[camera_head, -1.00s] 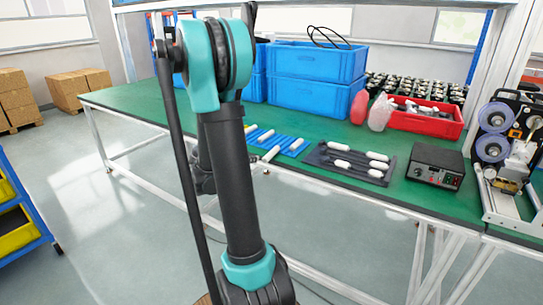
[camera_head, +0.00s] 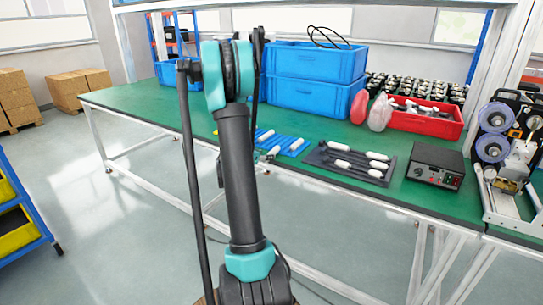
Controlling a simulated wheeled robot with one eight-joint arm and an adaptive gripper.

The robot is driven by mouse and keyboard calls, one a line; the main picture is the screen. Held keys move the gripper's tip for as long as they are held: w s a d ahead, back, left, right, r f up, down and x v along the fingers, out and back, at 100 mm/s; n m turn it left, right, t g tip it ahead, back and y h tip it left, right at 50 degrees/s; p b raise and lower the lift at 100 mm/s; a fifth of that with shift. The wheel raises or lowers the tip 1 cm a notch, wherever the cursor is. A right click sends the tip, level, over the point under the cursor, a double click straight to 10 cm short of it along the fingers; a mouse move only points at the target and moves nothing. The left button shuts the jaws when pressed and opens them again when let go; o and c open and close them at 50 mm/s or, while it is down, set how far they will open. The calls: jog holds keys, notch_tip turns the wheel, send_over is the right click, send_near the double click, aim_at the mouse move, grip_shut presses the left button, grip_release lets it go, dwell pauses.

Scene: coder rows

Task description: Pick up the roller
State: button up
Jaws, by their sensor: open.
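White rollers lie on the green table in two groups. One group is on a blue tray (camera_head: 283,143), with one white roller (camera_head: 265,136) near my arm and another (camera_head: 297,144) to its right. Several white rollers with dark handles, such as this roller (camera_head: 378,156), lie on a dark tray (camera_head: 322,162) further right. My arm stands upright in front of the table and covers the left part of the blue tray. My gripper is hidden behind the arm, so its place relative to the rollers cannot be told.
Stacked blue crates (camera_head: 310,97) stand at the back of the green table (camera_head: 140,98). A red bin (camera_head: 425,121), a black control box (camera_head: 436,165) and a machine with reels (camera_head: 505,145) are to the right. Yellow bins (camera_head: 15,230) stand in a rack at the left.

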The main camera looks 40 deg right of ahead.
aim_at(270, 153)
jog(key=x, duration=0.4)
jog(key=shift+d+r, duration=0.1)
jog(key=shift+d, duration=0.1)
grip_shut()
